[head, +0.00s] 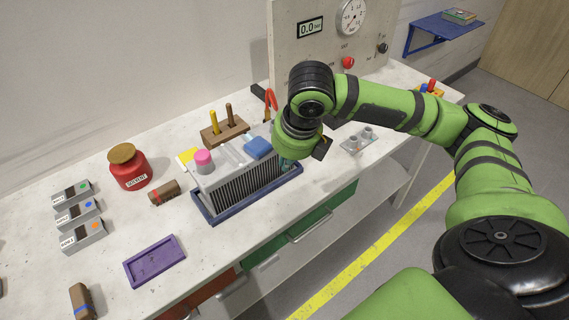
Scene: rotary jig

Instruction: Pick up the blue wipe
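The blue wipe (258,147) looks like a small folded blue pad. It lies on top of the grey finned block (240,177), near the block's right end. My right arm reaches in from the right, and its wrist is just right of the wipe, apart from it in the picture. A dark part of my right gripper (321,149) shows below the wrist; its fingers are mostly hidden, so I cannot tell whether they are open or shut. My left gripper is not in view.
The finned block stands in a dark blue tray (213,218). A pink-topped cylinder (203,161) and a yellow piece (188,156) are near its left end. A wooden rack (224,132) stands behind. A red jar (128,168) and purple tray (154,262) are left.

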